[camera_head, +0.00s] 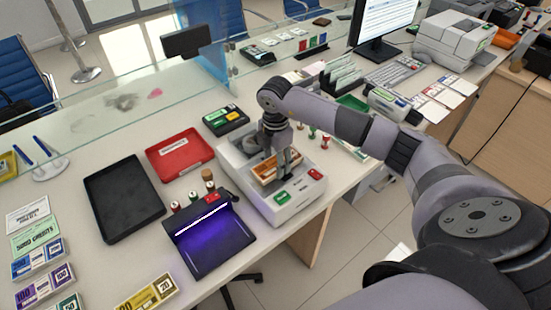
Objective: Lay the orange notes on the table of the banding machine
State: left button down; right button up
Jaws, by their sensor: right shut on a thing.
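The orange notes (264,170) are a small bundle over the top of the light grey banding machine (295,207), which has a green and a red button on its front. My right gripper (283,166) points down over the machine and is shut on the orange notes at their right part. The fingers hide some of the notes. I cannot tell whether the notes touch the machine's table. My left gripper is not in view.
A dark pad with a glowing violet light (208,240) stands left of the machine, beside small stamps. A red tray (180,157) and an empty black tray (122,198) lie farther left. A glass screen runs behind the counter. Several note bundles lie at lower left.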

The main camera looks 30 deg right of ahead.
aim_at(275, 164)
jog(key=shift+f, duration=0.2)
jog(key=o, duration=1.3)
jog(key=shift+r, duration=0.45)
notch_tip(275, 164, up, 12)
jog(key=b, duration=0.2)
jog(key=shift+f+b, duration=0.25)
jog(key=shift+b, duration=0.15)
